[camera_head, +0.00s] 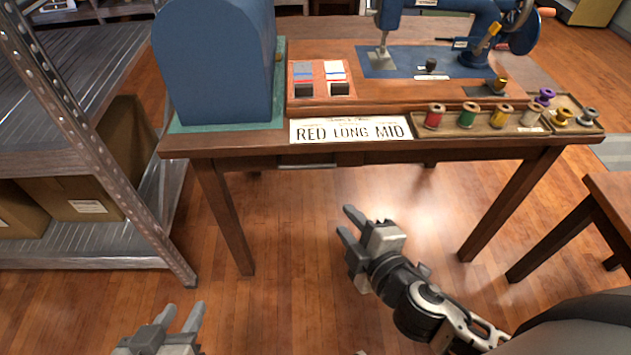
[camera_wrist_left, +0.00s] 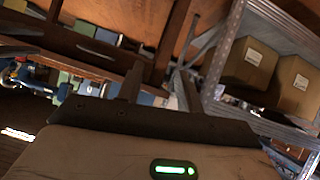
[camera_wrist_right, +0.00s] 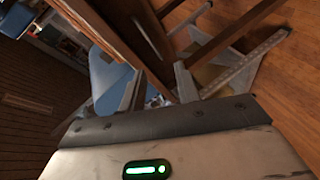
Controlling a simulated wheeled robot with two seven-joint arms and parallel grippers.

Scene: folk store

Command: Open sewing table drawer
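The wooden sewing table (camera_head: 203,143) stands ahead of me in the head view. My left gripper (camera_head: 182,313) is open and empty, low at the bottom left, apart from the table.
A blue sewing machine (camera_head: 480,20), a blue cover (camera_head: 215,70), a thread spool tray (camera_head: 480,130) and a "RED LONG MID" sign (camera_head: 350,130) are on the table. A metal shelf (camera_head: 95,110) stands at left, a wooden stool or table (camera_head: 610,195) at right. The floor under the table is clear.

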